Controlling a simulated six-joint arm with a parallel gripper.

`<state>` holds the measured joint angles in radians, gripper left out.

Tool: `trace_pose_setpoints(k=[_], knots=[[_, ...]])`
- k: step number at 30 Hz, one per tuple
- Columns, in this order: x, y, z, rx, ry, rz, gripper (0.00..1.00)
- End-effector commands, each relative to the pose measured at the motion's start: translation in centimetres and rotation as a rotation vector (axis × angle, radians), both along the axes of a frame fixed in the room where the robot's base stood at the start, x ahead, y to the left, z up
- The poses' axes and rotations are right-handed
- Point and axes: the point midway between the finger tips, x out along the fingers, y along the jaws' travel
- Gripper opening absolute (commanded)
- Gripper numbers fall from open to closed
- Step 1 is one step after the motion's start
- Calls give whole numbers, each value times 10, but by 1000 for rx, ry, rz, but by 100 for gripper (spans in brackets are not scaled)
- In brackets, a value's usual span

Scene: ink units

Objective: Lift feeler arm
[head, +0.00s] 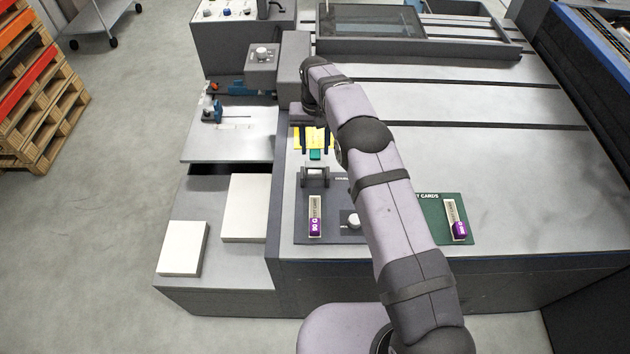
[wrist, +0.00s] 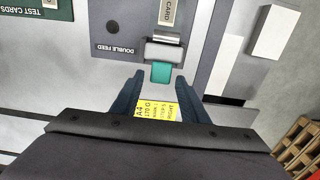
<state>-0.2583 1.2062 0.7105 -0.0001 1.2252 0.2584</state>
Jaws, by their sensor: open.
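The part that looks like the feeler arm is a grey bracket (head: 315,177) with a teal tab (head: 316,155) at its far end, on the dark double feed panel (head: 331,232). In the wrist view the teal tab (wrist: 161,73) sticks out from the grey bracket (wrist: 164,52) toward me. My gripper (head: 315,150) is open and empty, pointing down. In the wrist view its fingertips (wrist: 160,78) are apart, one on each side of the tab; I cannot tell their height above it. A yellow label (wrist: 155,111) shows between the fingers.
A card with a purple end (head: 315,215) lies on the panel near a round knob (head: 353,221). A green test cards board (head: 475,232) is at the right. White paper stacks (head: 246,207) (head: 182,248) stand at the left.

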Motion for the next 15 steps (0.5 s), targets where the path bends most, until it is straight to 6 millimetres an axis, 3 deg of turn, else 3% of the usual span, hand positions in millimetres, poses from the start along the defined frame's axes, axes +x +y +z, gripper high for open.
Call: trace_pose_setpoints(k=[15], knots=[[0,0,50,1,-2,0,41]])
